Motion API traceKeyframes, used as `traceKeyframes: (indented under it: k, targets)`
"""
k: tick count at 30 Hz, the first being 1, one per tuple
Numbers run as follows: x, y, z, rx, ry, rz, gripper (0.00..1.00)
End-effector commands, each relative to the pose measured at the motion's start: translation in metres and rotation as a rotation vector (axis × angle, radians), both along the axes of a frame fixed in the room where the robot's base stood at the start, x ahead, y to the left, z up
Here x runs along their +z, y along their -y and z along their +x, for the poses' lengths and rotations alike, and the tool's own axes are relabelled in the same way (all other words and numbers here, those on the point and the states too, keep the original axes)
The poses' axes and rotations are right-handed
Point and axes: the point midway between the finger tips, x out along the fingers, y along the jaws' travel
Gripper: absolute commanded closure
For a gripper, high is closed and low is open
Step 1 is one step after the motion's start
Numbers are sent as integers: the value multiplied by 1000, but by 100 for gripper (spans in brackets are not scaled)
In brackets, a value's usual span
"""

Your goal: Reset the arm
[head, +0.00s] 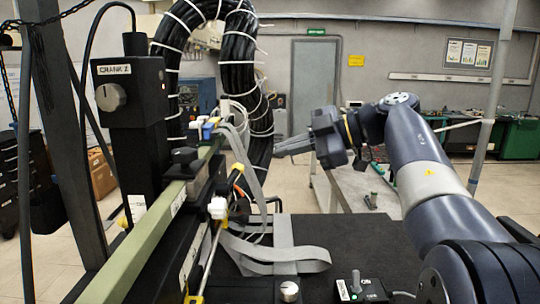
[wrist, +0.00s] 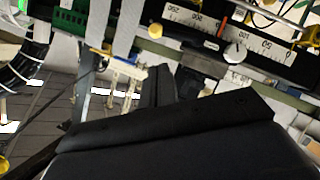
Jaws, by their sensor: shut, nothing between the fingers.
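My arm reaches in from the right in the head view. My gripper (head: 278,147) is shut and empty, and its fingers point left toward the cable bundle (head: 241,62). From this view I cannot tell how far the fingertips are from the bundle. In the wrist view my gripper's dark body fills the lower part, with the fingers (wrist: 160,85) near the middle.
Grey ribbon cable (head: 270,255) lies on the black table (head: 345,240), near a small switch box (head: 360,288). In the wrist view, a ruler scale (wrist: 190,18) and knob (wrist: 235,52) show.

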Motion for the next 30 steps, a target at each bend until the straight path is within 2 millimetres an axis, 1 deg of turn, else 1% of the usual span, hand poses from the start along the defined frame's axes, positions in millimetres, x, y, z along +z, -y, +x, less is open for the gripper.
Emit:
traceKeyframes:
  k: [3,6,13,16,20,29,30]
  targets:
    - [2,5,-2,-1,0,0,100]
    - [2,5,-2,0,0,0,100]
    - [2,5,-2,0,0,0,100]
    - [1,1,-1,2,-1,0,100]
    - [-4,-13,4,3,-1,0,100]
    - [-23,-64,21,6,1,0,100]
    - [-22,-63,19,8,40,3,100]
